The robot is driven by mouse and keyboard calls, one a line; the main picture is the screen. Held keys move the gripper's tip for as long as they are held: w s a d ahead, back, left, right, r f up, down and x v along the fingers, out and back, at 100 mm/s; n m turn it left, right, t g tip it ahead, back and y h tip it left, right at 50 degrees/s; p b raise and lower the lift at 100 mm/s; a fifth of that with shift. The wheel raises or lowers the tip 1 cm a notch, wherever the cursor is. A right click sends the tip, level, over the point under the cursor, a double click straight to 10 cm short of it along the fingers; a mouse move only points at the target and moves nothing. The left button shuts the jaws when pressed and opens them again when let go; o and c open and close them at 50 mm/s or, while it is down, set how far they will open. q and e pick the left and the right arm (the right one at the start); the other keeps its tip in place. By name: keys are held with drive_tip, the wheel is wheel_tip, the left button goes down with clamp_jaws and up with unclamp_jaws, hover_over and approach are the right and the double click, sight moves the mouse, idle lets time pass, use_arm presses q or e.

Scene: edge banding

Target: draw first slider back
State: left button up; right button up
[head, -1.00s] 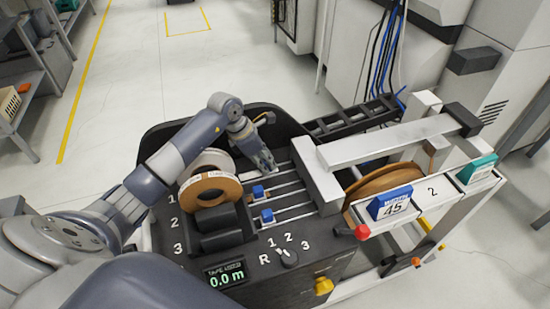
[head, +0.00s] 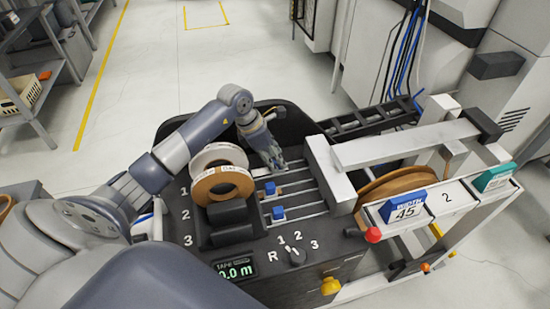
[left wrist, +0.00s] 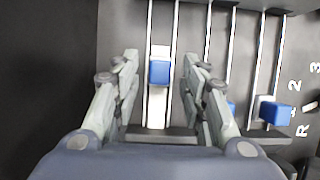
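My left gripper (head: 277,163) is over the first, farthest rail of the slider panel, with its fingers pointing down. In the left wrist view its fingers (left wrist: 162,75) are open, one on each side of a blue slider knob (left wrist: 160,72), with a visible gap on both sides. That first slider is hidden behind the gripper in the head view. The second slider (head: 270,187) and third slider (head: 278,212) are blue knobs near the left ends of their rails. Both also show at the right in the left wrist view. My right gripper is not in view.
Tape rolls (head: 222,184) stand in slots left of the rails. A grey block (head: 329,172) bounds the rails on the right. A selector knob (head: 297,256), red ball knob (head: 373,235) and yellow knob (head: 330,286) are at the front. A blue label reads 45 (head: 403,207).

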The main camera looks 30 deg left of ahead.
use_arm(q)
drive_tip(key=v, duration=1.1)
drive_tip(key=shift+f, duration=0.1)
drive_tip(key=shift+w+d+f+g+y+p, duration=0.85)
drive_tip(key=shift+w+d+g+y, duration=0.7)
drive_tip(key=shift+w+d, duration=0.3)
wheel_tip(320, 180, down, 11)
drive_tip(key=shift+a+r+p, duration=0.1)
drive_tip(key=shift+r+p, duration=0.1)
drive_tip(key=shift+p, duration=0.9)
